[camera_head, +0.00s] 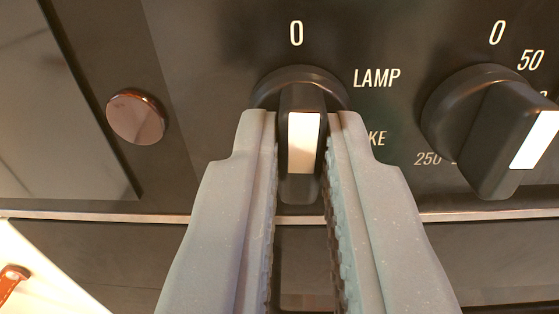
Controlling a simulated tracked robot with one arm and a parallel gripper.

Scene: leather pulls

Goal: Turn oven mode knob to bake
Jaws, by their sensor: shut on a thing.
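The oven mode knob (301,150) is black with a white pointer stripe on its grip bar. It sits on the dark oven panel below a "0" mark. Its grip bar stands close to upright, with the stripe facing me. The "LAMP" label (377,78) is at its upper right. Part of the bake label (377,139), reading "KE", shows lower right; its start is hidden behind my right finger. My gripper (302,128) is shut on the knob's grip bar, one grey finger on each side.
A second black knob (490,125) with temperature marks "0", "50" and "250" is close on the right, its white stripe tilted. A round metallic button (136,117) is at the left. A metal trim edge runs below the knobs. A brown leather pull (11,281) shows at the lower left corner.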

